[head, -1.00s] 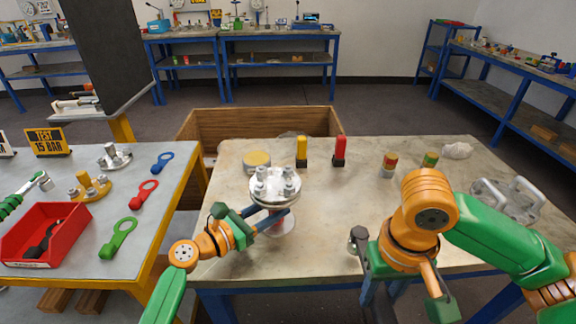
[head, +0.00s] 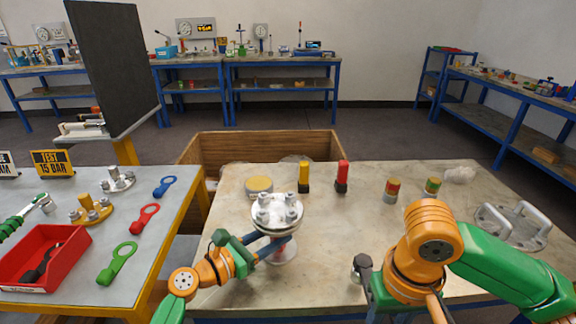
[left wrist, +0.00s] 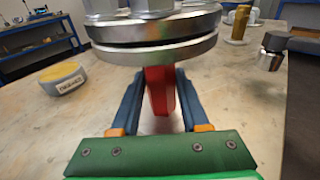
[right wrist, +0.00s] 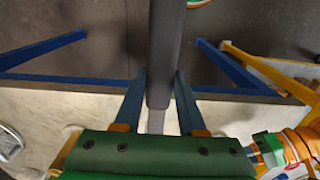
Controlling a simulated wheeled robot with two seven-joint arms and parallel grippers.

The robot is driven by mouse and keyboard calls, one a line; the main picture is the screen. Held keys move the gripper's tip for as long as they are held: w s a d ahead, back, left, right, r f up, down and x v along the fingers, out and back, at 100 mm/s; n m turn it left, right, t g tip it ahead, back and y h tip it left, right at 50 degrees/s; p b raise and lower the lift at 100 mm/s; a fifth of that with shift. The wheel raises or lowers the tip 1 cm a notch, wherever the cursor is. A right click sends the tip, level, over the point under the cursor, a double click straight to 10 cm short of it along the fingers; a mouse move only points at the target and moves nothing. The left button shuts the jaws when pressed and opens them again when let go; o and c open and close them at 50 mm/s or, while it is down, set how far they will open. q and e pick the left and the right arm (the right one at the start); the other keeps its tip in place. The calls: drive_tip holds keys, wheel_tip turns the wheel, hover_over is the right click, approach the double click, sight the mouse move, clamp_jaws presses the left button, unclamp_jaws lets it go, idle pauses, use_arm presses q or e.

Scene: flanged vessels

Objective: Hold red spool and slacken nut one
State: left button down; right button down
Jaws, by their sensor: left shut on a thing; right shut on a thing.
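The red spool stands upright on the pale bench, with a thick steel flange (head: 277,217) on top carrying several bolts and nuts. Its red body (left wrist: 160,90) shows in the left wrist view. I cannot tell which nut is number one. My left gripper (head: 283,243) is shut around the red body, just under the flange. My right gripper (right wrist: 158,100) is shut on the dark handle (right wrist: 166,45) of a socket tool. The tool's silver socket (head: 357,270) hangs over the bench to the right of the spool, apart from the nuts; it shows in the left wrist view (left wrist: 268,61).
Behind the spool are a labelled tin (head: 259,186), yellow (head: 303,176) and red (head: 342,176) markers, and two banded cans (head: 391,189). A handled steel plate (head: 512,226) lies at the right. The left table holds a red bin (head: 42,258) and coloured wrenches (head: 145,218).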

use_arm(q)
drive_tip(key=shift+f, duration=0.15)
drive_tip(key=shift+c, duration=1.6)
unclamp_jaws()
drive_tip(key=shift+s+a, duration=0.1)
drive_tip(key=shift+a, duration=0.05)
